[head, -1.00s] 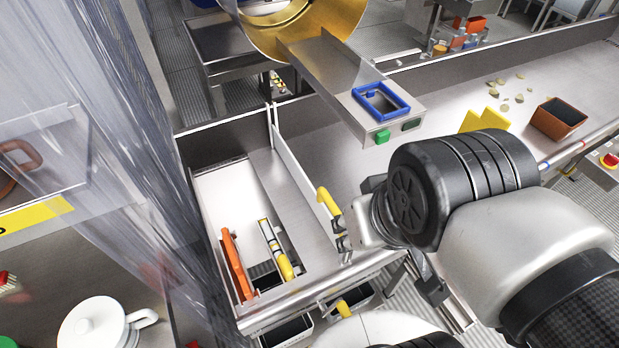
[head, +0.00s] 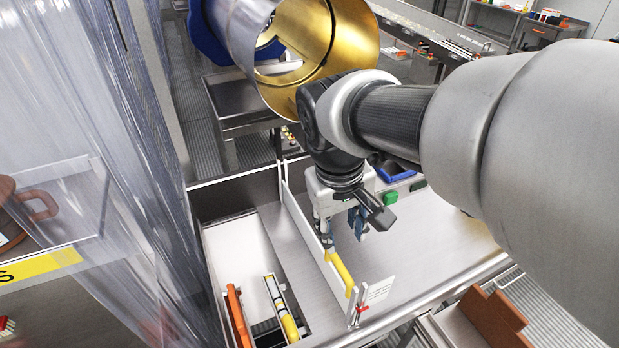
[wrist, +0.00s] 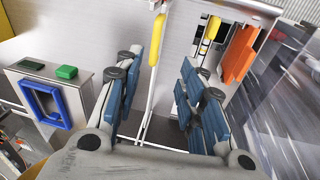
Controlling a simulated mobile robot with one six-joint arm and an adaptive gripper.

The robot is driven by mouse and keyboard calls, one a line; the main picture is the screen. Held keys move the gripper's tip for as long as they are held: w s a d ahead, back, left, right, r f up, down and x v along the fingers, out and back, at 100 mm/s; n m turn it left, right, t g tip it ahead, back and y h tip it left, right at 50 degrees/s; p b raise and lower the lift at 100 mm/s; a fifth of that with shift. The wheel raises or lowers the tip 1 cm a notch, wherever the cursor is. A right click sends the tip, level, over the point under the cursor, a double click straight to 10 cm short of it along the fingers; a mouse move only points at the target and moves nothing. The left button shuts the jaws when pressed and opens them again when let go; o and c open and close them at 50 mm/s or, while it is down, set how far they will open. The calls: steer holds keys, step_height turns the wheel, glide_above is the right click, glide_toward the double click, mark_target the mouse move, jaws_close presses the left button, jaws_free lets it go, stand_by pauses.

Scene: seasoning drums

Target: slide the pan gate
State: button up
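The pan gate is a thin pale upright plate (head: 303,222) in the metal pan, with a yellow grip (head: 341,274) along its near top edge. My gripper (head: 343,232) points down over the gate, behind the yellow grip. In the wrist view my gripper (wrist: 157,92) has its blue-padded fingers wide apart. The gate's pale edge (wrist: 150,101) and yellow grip (wrist: 157,40) show in the gap between them. I cannot tell whether a finger touches the gate. My arm hides part of the pan to the right.
An orange bar (head: 237,316) and a yellow-and-black tool (head: 283,310) sit left of the gate. A gold drum (head: 300,45) is behind. A blue frame (wrist: 44,103) and green button (wrist: 66,72) are beside my gripper. A clear curtain (head: 130,130) hangs at left.

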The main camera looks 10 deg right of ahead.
steer(key=w+f+g, duration=0.1)
steer(key=w+f, duration=0.1)
steer(key=w, duration=0.2)
steer(key=b, duration=0.5)
glide_toward(340, 265)
steer(key=shift+n+h, duration=0.4)
steer(key=f, duration=0.8)
steer(key=shift+w+d+f, duration=0.15)
steer(key=shift+d+f, duration=0.15)
steer(key=shift+d, duration=0.1)
steer(key=shift+c, duration=0.5)
jaws_close()
